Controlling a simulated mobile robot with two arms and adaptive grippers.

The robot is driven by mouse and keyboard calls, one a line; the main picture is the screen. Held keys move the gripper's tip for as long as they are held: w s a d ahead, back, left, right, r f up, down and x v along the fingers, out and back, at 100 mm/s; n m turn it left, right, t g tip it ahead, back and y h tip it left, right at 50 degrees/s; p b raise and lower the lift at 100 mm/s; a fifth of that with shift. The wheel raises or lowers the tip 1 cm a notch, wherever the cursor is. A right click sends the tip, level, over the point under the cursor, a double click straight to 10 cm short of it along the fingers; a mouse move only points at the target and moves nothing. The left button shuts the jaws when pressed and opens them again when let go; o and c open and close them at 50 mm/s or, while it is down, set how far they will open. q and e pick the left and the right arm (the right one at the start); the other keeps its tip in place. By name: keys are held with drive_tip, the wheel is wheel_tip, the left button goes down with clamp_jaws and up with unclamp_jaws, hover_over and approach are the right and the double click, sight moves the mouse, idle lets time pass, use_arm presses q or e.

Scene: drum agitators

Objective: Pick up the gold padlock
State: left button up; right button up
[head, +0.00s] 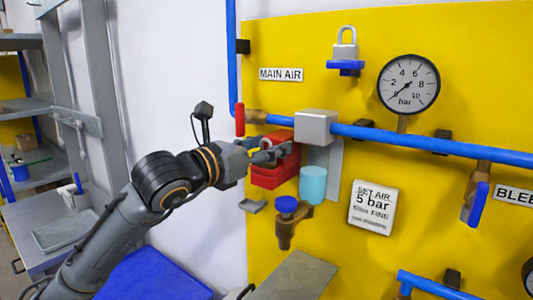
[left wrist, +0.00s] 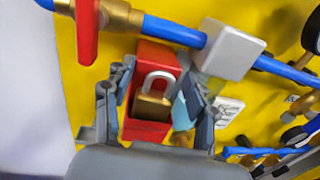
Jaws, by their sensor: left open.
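The gold padlock (left wrist: 151,106) has a silver shackle and sits upright at the red box (left wrist: 145,130) in the left wrist view. In the head view the red box (head: 272,176) is on the yellow panel, and my gripper hides most of the padlock. My left gripper (head: 276,153) is at the front of the box. In the left wrist view its open fingers (left wrist: 158,78) stand on either side of the padlock, with gaps between. Contact cannot be made out. My right gripper is not in view.
A blue pipe (head: 430,146) with a grey block (head: 316,124) runs just above the box. A red handle (head: 240,119) is at its upper left. A cyan cylinder (head: 313,186) and a blue-knobbed brass valve (head: 287,205) are close by.

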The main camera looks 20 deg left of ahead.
use_arm(q)
drive_tip(key=shift+a, duration=0.1)
drive_tip(key=c, duration=1.1)
clamp_jaws()
drive_tip(key=shift+r, duration=0.2)
